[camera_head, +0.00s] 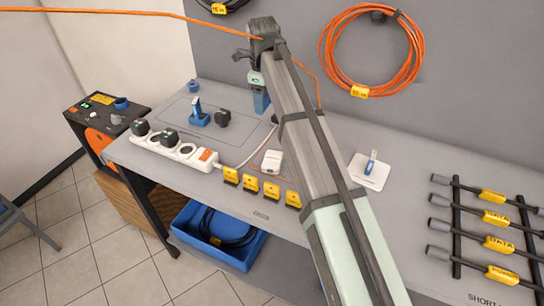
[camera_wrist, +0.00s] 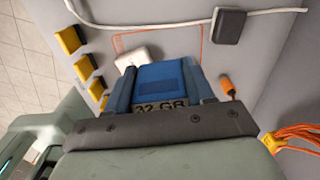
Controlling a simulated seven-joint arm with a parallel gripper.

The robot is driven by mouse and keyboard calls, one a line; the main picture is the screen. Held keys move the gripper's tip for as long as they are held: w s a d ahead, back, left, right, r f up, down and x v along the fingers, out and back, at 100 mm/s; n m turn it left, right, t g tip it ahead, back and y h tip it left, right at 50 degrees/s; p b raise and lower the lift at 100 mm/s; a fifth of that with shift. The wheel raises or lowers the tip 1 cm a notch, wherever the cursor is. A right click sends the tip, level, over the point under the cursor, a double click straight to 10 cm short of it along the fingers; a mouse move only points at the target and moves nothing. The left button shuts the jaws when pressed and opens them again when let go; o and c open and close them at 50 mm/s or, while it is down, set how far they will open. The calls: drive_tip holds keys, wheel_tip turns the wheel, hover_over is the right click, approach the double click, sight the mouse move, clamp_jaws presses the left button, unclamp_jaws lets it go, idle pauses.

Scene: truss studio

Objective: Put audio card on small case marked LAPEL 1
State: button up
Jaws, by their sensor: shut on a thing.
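The case also shows in the wrist view (camera_wrist: 130,58), partly hidden behind the card and a finger. Its marking is too small to read, so I cannot tell whether it says LAPEL 1.
Several yellow blocks (camera_head: 251,185) stand along the table's front edge beside the case. A white power strip (camera_head: 178,152) with a cable lies to the left. A white pad (camera_head: 369,174) with a small blue-and-white item (camera_head: 372,160) and racked black rods (camera_head: 485,215) are to the right.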

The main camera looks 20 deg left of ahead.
hover_over(273, 158)
drive_tip(key=f, duration=0.2)
drive_tip(key=shift+m, duration=0.3)
drive_tip(key=shift+f, duration=4.85)
drive_tip(key=shift+f, duration=0.15)
drive_tip(key=o, duration=1)
wheel_tip(273, 158, up, 12)
drive_tip(key=shift+r, duration=0.2)
drive_tip(key=shift+o, duration=0.2)
